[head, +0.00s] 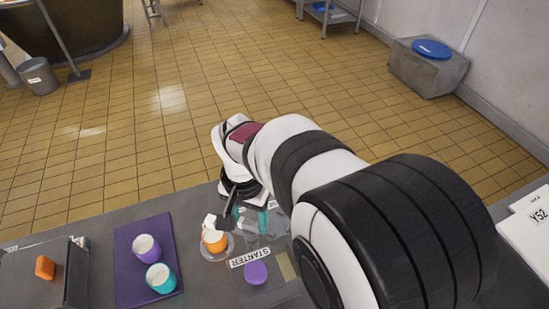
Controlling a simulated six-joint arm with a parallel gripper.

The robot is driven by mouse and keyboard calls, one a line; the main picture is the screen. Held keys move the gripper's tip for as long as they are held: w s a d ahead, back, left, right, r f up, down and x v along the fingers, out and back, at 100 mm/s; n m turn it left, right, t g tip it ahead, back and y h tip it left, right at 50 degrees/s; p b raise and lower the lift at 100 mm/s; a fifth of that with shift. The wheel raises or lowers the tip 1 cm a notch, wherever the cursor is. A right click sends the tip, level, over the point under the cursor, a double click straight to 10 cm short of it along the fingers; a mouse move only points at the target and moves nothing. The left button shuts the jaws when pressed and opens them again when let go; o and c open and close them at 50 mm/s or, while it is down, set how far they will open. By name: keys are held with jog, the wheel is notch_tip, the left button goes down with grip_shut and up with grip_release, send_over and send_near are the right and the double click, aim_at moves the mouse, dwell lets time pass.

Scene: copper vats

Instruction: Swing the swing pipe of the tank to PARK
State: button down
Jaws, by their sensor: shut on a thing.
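My gripper (224,218) reaches down over the grey worktop, its dark finger beside the upper edge of an orange cup (215,243). It appears shut on this cup, which stands at a clear round dish. A small white piece shows at the fingertips; I cannot tell what it is. A large dark vat (70,35) with a copper-coloured rim stands at the far top left, cut by the frame. I can make out no swing pipe and no PARK mark.
A clear tray labelled STARTER (251,257) holds a purple lid-like piece (256,273). A grey box (20,278) with an orange knob stands left.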

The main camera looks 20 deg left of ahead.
jog(key=m, duration=0.5)
jog(key=shift+m, duration=2.2)
jog(key=shift+c, duration=0.8)
grip_release()
notch_tip(320, 180, up, 16)
jog(key=shift+d, duration=0.1)
